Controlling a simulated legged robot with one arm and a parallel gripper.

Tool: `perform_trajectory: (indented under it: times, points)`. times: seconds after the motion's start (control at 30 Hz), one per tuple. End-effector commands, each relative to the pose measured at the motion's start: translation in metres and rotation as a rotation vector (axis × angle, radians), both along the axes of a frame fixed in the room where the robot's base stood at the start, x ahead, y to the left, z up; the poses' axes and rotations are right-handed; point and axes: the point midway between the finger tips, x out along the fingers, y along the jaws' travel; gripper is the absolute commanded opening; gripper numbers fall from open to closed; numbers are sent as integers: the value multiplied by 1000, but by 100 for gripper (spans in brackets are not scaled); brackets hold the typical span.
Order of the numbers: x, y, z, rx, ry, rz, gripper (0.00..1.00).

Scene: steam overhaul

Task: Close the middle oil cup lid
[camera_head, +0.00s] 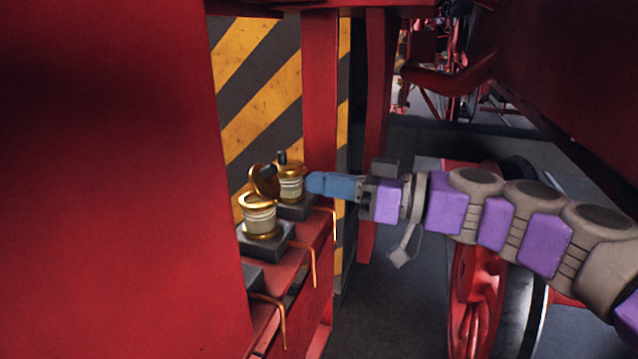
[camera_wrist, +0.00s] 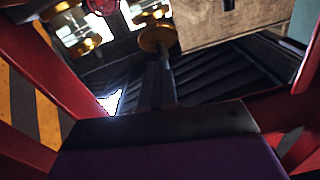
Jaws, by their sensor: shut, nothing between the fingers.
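In the head view two glass oil cups with brass rims stand on dark blocks along a red ledge: a nearer cup (camera_head: 259,222) and a farther cup (camera_head: 291,188). A round brass lid (camera_head: 264,181) stands tilted up between them; I cannot tell which cup it is hinged to. A short black handle (camera_head: 281,158) sticks up beside it. My gripper (camera_head: 311,183), with blue fingers, is shut and empty, just right of the farther cup. In the wrist view a brass disc (camera_wrist: 155,38) overlaps the tip of the dark finger; contact is unclear. Cups (camera_wrist: 76,36) show behind.
A big red panel (camera_head: 110,180) fills the left and hides part of the ledge (camera_head: 292,290). Thin copper pipes (camera_head: 315,262) hang from the ledge. A striped wall (camera_head: 262,80) and red post (camera_head: 320,90) stand behind. A red wheel (camera_head: 478,285) is below my arm.

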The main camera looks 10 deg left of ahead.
Motion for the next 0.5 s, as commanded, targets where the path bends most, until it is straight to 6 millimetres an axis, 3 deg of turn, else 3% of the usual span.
perform_trajectory:
  times: [0.33,0.5]
  points:
    - [-2,24,-4,-15,1,5,0]
    - [-1,12,-2,-7,0,4,16]
